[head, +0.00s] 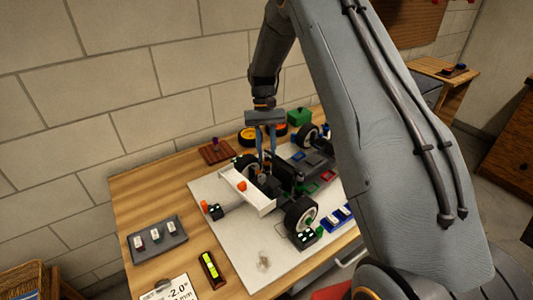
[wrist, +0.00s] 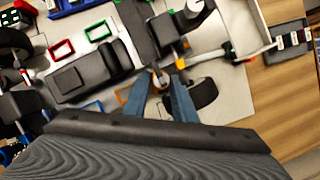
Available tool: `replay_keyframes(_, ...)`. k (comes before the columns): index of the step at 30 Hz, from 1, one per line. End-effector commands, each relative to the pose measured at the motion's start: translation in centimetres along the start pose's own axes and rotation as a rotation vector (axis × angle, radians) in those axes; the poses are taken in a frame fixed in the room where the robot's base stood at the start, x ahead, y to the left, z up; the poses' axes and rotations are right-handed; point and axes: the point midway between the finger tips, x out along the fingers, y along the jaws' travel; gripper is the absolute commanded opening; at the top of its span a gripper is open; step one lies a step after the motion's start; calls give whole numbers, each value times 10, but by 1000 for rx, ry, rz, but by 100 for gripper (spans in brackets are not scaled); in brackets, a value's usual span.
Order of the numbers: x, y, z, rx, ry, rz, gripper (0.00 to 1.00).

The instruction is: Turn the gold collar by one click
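My gripper (head: 266,168) points down over the rear part of the racecar, just ahead of its white wing (head: 247,191). In the wrist view, its two blue fingers (wrist: 160,76) stand a small gap apart, with a small greyish-gold round part (wrist: 158,82) between or just under the tips. This may be the gold collar, but it is too small and partly covered to be sure. I cannot tell whether the fingers touch it. An orange piece (wrist: 180,64) shows beside the right fingertip. The racecar chassis (wrist: 140,25) lies on a pale mat.
The pale mat (head: 270,260) covers much of the wooden bench.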

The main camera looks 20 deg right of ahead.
Motion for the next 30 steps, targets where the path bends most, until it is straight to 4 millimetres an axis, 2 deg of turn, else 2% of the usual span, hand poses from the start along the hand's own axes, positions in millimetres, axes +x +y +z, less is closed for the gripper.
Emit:
replay_keyframes(1, -1, 0, 0, 0, 2, 0, 33)
replay_keyframes(3, -1, 0, 0, 0, 2, 0, 42)
replay_keyframes(14, -5, 0, -1, 0, 1, 0, 42)
replay_keyframes(24, -56, 0, -2, 0, 4, 0, 42)
replay_keyframes(30, -75, 1, -1, 0, 2, 0, 42)
